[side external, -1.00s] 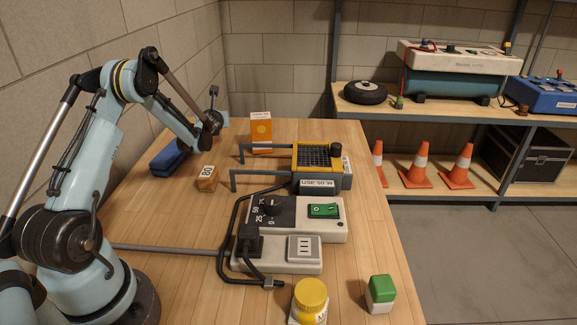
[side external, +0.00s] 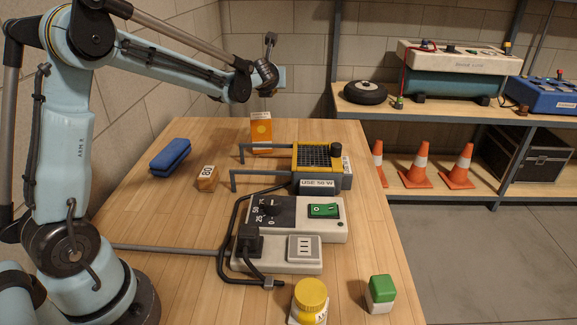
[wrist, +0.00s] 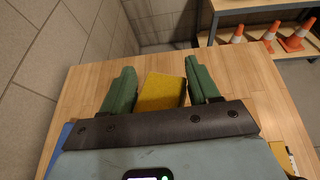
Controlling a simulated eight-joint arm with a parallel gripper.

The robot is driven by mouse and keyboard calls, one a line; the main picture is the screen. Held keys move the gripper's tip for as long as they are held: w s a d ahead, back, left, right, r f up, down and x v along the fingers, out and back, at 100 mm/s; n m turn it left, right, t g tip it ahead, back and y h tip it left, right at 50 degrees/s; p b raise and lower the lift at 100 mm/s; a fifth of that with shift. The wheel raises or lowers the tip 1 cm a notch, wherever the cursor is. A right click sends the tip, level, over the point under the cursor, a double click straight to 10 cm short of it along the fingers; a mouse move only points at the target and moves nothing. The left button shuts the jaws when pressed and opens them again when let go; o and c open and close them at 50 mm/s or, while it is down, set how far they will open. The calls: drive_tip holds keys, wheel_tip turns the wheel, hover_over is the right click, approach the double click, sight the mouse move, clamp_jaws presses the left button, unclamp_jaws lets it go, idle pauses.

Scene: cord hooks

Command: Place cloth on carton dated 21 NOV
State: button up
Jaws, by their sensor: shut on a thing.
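My gripper (wrist: 160,88) has its two green fingers closed on a yellow, textured slab-like piece, which looks like the cloth (wrist: 162,92). In the side external view, my gripper (side external: 277,80) is raised in the air above the far end of the bench, above and slightly right of an orange carton (side external: 261,132). The carton stands upright with a pale label on top, too small to read. The cloth cannot be made out in the side view. No date can be read on any carton.
A blue case (side external: 170,156) and a small orange-brown block (side external: 207,178) lie left of the carton. A yellow-topped unit (side external: 318,160) with prongs stands near it. A control box (side external: 295,215), yellow jar (side external: 310,295) and green-white box (side external: 380,293) stand nearer. The bench's left side is mostly clear.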

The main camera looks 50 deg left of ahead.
sight(261, 113)
drive_tip(key=d+r, duration=0.3)
drive_tip(key=d, duration=0.3)
drive_tip(key=shift+d+m+t+h, duration=0.3)
drive_tip(key=shift+d, duration=0.1)
drive_tip(key=a+f, duration=0.2)
drive_tip(key=a, duration=0.1)
drive_tip(key=a+f, duration=0.2)
drive_tip(key=a, duration=0.2)
drive_tip(key=a+f, duration=0.2)
drive_tip(key=a, duration=0.2)
drive_tip(key=shift+w+a+f, duration=0.1)
drive_tip(key=shift+w+f, duration=0.2)
drive_tip(key=shift+f, duration=0.05)
drive_tip(key=shift+c, duration=1)
wheel_tip(261, 113, down, 4)
drive_tip(key=shift+f, duration=0.1)
drive_tip(key=o, duration=1.2)
drive_tip(key=shift+o, duration=0.2)
